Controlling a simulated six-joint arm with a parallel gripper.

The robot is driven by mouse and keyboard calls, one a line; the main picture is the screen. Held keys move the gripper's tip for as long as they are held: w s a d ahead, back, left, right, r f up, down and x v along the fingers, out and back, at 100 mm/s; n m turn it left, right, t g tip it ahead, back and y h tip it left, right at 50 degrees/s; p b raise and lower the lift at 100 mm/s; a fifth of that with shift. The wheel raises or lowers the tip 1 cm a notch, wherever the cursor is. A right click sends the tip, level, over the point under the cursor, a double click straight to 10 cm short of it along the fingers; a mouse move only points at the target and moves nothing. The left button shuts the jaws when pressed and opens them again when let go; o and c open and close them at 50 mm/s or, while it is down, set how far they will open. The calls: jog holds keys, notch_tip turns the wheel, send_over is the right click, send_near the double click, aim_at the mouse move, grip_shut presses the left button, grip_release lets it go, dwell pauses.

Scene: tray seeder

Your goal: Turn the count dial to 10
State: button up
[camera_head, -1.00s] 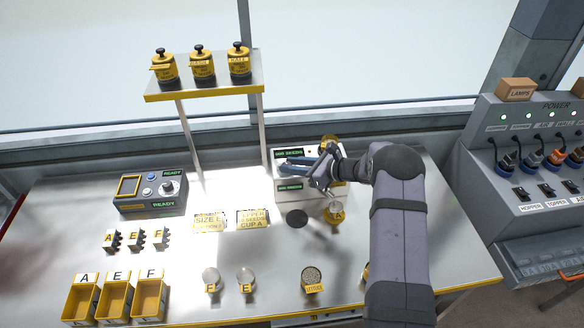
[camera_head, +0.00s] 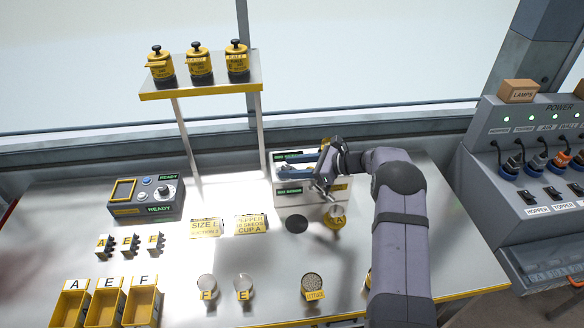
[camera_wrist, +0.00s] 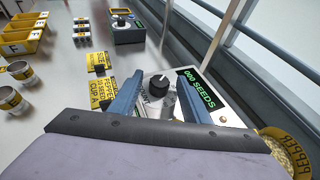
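I cannot tell whether either finger touches the dial. A green display (camera_wrist: 197,88) beside it reads 000 SEEDS. In the head view my gripper (camera_head: 300,166) is over the white seeder box (camera_head: 312,198) at the back of the table. The dial is not clear there, hidden by the fingers.
A console (camera_head: 146,199) with its own knob and READY displays stands at left. Yellow cards (camera_head: 206,228), cups and yellow bins (camera_head: 143,303) lie in front. A shelf (camera_head: 202,88) with canisters stands behind. A yellow-rimmed cup (camera_wrist: 285,145) is close beside the box.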

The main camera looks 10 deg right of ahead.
jog(key=shift+d, duration=0.1)
jog(key=shift+s+d+r+b, duration=0.15)
jog(key=shift+s+d+b, duration=0.15)
jog(key=shift+d, duration=0.2)
jog(key=shift+b+v, duration=1.1)
jog(key=shift+v, duration=1.9)
jog(key=shift+a+r, duration=0.1)
jog(key=shift+r, duration=0.05)
